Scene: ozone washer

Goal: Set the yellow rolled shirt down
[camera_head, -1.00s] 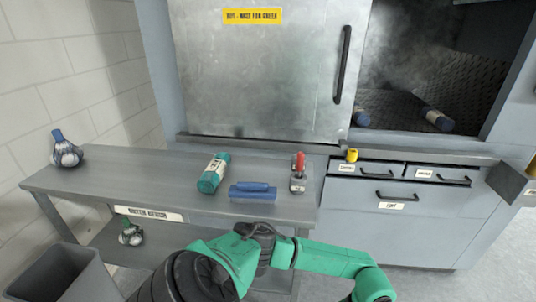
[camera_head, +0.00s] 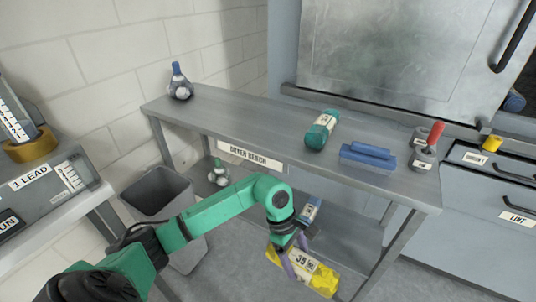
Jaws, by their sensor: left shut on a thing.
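The yellow rolled shirt (camera_head: 323,283), with a white label, is low in the head view, in front of the bench. My left gripper (camera_head: 290,258) is shut on it and holds it tilted in the air, below the level of the bench top. The fingers cover part of its left end. The grey bench (camera_head: 235,118), labelled as the dryer bench, stands behind it. My right gripper is not in view.
Bare top lies left of the teal roll. A grey bin (camera_head: 160,192) stands at left.

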